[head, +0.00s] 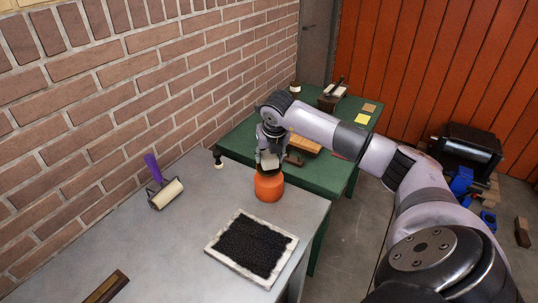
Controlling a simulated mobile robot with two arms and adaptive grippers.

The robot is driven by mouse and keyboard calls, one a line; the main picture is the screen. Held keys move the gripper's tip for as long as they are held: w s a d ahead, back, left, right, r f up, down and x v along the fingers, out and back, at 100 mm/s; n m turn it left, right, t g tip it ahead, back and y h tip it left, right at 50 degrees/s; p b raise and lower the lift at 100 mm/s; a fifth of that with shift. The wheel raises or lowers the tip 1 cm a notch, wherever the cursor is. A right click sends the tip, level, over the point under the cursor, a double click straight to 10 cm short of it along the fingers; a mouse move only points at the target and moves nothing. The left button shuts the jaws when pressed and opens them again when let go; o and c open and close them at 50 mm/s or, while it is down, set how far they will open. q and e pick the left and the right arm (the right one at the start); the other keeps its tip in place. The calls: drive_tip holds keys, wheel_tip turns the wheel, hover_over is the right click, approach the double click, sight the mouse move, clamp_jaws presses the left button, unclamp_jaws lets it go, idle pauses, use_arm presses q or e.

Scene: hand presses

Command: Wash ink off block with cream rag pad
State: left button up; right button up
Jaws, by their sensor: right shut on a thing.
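My right gripper (268,156) is shut on a small cream pad (269,164). It holds the pad just above an orange pot (268,187) with a dark top, at the far right part of the grey table. From this angle I cannot tell whether the pad touches the pot. A pale-edged slab (211,249) with a black, bumpy top lies flat on the grey table, nearer than the pot; it may be the inked block. My left gripper is not in view.
A roller with a purple handle (153,168) lies left on the grey table (150,245). A dark wooden bar (107,288) is at the lower left. A green table (240,136) behind carries a wooden block (306,144) and a yellow square (361,119). A brick wall borders the left.

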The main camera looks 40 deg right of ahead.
drive_tip(key=shift+f+b, duration=0.55)
drive_tip(key=shift+b, duration=0.05)
idle(1.6)
drive_tip(key=shift+r+p, duration=2.05)
drive_tip(key=shift+r, duration=1.55)
drive_tip(key=shift+f, duration=0.1)
